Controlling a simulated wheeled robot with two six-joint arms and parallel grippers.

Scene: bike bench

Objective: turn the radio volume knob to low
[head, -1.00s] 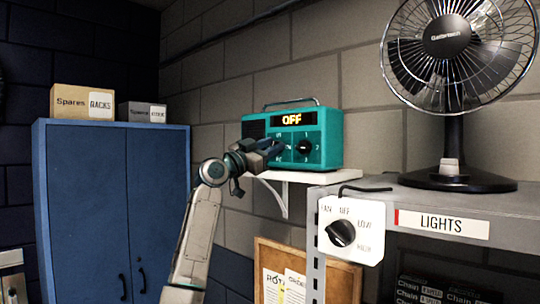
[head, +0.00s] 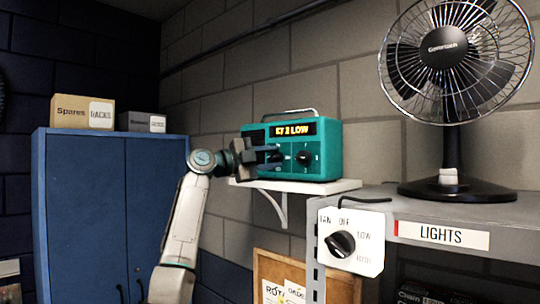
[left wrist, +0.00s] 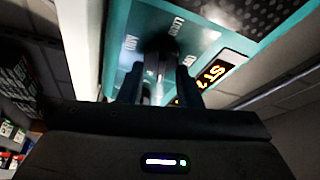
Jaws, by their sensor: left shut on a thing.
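The teal radio (head: 328,150) stands on a small white wall shelf (head: 330,187). Its display (head: 294,129) is lit and its text ends in "LOW". My left gripper (head: 272,156) is at the radio's front, on the left one of two knobs, and mostly hides that knob. In the left wrist view the dark knob (left wrist: 160,46) sits between the two fingers of my left gripper (left wrist: 158,78), which are shut on it. The radio's right knob (head: 304,158) is free. My right gripper is in neither view.
A blue cabinet (head: 90,200) with two boxes on top stands at the left. A fan (head: 452,65) stands on a grey shelf (head: 390,202) at the right, with a switch plate (head: 350,262) on its near corner. A corkboard hangs below the radio.

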